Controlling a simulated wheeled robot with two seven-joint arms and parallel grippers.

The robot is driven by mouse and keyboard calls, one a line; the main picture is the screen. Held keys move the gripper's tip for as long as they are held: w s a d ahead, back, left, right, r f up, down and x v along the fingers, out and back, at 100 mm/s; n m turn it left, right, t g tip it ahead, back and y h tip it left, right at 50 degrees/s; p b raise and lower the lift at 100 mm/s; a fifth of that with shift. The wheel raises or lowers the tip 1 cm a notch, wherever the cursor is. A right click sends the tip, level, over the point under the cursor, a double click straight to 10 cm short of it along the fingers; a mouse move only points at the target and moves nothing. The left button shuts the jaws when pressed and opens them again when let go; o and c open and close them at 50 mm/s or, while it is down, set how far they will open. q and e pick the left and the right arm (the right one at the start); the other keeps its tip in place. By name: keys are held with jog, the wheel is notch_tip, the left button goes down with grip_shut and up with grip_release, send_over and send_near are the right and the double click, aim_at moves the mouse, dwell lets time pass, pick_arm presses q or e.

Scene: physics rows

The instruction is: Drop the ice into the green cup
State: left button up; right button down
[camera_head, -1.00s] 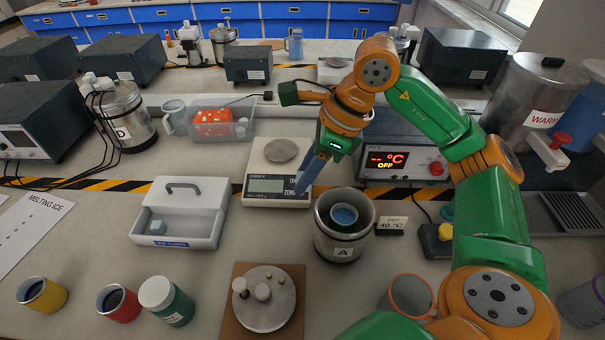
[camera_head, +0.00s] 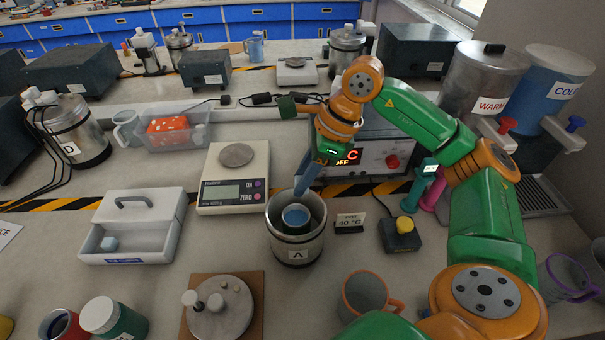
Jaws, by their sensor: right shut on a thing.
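The green cup (camera_head: 126,320) stands at the lower left with a white lid-like top. An ice-like pale cube (camera_head: 109,244) lies in the white handled box (camera_head: 172,228) at the left. My right gripper (camera_head: 301,190) points down with its blue fingers over the back rim of metal vessel A (camera_head: 297,250). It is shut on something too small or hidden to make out. A blue cup (camera_head: 296,216) sits inside the vessel, just below the fingertips. I cannot tell whether the fingers touch the vessel. My left gripper is out of view.
A balance (camera_head: 233,196) stands left of vessel A. A round metal piece on a brown board (camera_head: 256,300), a red cup (camera_head: 62,325) and an orange-rimmed mug (camera_head: 366,296) are near the front. A yellow-button box (camera_head: 401,237) stands to the right.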

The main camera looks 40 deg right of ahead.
jog(key=c, duration=0.5)
grip_release()
jog(key=shift+a+r, duration=0.1)
jog(key=shift+a, duration=0.05)
jog(key=shift+r, duration=0.1)
jog(key=v, duration=0.7)
